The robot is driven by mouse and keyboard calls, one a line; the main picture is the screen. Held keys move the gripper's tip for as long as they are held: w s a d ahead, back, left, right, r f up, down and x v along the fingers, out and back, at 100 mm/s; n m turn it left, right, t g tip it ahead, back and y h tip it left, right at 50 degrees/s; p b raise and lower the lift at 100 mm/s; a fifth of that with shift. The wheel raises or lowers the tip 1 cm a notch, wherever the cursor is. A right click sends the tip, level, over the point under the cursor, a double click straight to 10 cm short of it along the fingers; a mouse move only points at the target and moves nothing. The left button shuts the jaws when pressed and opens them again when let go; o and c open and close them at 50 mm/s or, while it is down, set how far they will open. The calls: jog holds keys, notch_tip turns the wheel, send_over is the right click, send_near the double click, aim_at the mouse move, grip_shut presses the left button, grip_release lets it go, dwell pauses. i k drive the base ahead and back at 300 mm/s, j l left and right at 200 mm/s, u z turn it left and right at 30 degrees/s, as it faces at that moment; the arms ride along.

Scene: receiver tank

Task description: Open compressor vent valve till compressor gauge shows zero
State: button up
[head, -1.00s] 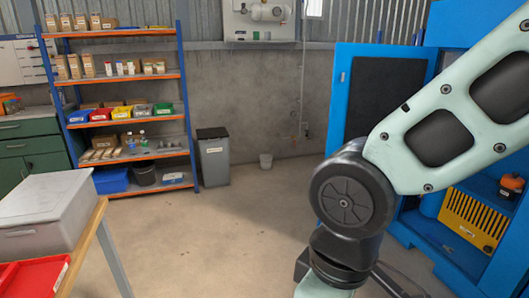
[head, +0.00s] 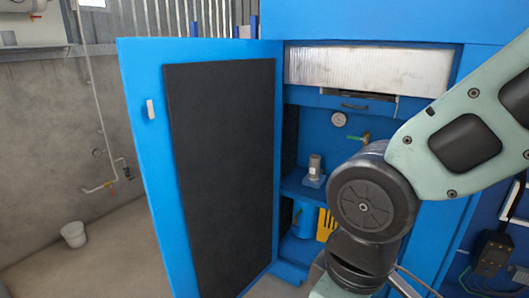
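In the head view a round white-faced gauge (head: 339,119) is fixed on the blue back wall inside an open blue cabinet. Its needle is too small to read. My arm crosses the right side of the view in front of the cabinet. My gripper is not in view.
The cabinet door (head: 140,130) with its black panel stands open on the left. A grey cylindrical part (head: 315,166) sits on a shelf inside. A white bucket (head: 74,234) and a wall pipe (head: 98,115) are at the left.

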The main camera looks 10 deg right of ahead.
aim_at(365, 140)
jog(key=i+l+z, duration=0.1)
jog(key=i+z, duration=0.2)
jog(key=i, duration=0.3)
jog(key=i+z, duration=0.3)
jog(key=i, duration=0.3)
jog(key=i+j+z, duration=0.25)
jog(key=i, duration=0.35)
jog(key=l+z, duration=0.1)
jog(key=z, duration=0.15)
jog(key=k+l+z, duration=0.1)
jog(key=z, duration=0.15)
jog(key=k+l, duration=0.05)
jog(key=k, duration=0.05)
